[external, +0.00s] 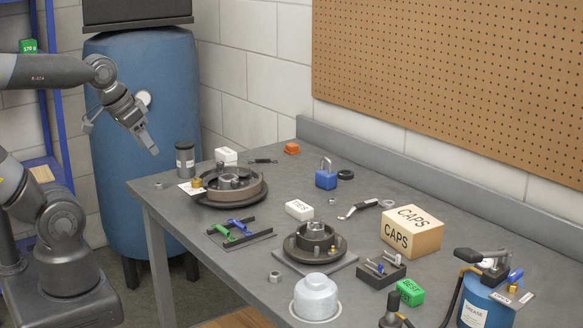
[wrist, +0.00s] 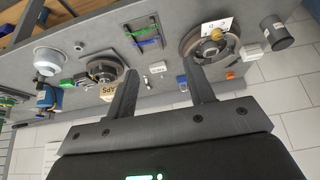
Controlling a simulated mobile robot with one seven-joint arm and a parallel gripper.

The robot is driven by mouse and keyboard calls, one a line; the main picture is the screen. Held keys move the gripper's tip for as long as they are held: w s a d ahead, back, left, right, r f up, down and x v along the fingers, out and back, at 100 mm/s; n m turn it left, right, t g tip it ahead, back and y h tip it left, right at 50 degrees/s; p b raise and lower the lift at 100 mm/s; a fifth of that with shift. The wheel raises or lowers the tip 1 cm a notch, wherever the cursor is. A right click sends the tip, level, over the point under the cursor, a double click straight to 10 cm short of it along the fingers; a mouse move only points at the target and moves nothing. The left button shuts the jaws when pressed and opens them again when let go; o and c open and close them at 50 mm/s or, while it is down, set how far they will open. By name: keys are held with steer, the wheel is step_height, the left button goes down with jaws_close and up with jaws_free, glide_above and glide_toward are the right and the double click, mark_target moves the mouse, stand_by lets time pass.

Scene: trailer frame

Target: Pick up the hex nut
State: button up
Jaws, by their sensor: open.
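A grey hex nut (external: 275,276) lies flat on the grey workbench (external: 245,290) near its front edge, left of a silver dome (external: 316,297). In the wrist view a small grey nut (wrist: 78,46) shows beside the dome, far from my fingers. Two smaller grey nut-like pieces lie at the bench's left corner (external: 159,185) and near the middle (external: 332,201); their exact shape is too small to tell. My gripper (external: 151,150) is open and empty, in the air left of and above the bench. Its two spread fingers show in the wrist view (wrist: 161,75).
Two round hub assemblies, left (external: 231,186) and centre (external: 313,244), stand on the bench. A CAPS box (external: 411,231), blue padlock (external: 326,179), tool rack (external: 236,234) and dark canister (external: 185,160) stand around them. A blue tank (external: 145,150) stands behind my arm.

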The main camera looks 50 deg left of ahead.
steer(key=w+a+f+n+g+h, duration=0.2)
steer(key=w+a+f+n+g, duration=0.15)
steer(key=w+a+n, duration=0.4)
steer(key=n+t+h, duration=0.7)
steer(key=n+t, duration=0.1)
steer(key=n, duration=1.2)
glide_toward(153, 188)
steer(key=w+d, duration=0.2)
steer(key=shift+w+r, duration=0.35)
steer(key=shift+w, duration=0.05)
steer(key=shift+x, duration=3.1)
steer(key=shift+s+d+r, duration=0.1)
steer(key=shift+s+d, duration=0.05)
steer(key=shift+c, duration=0.2)
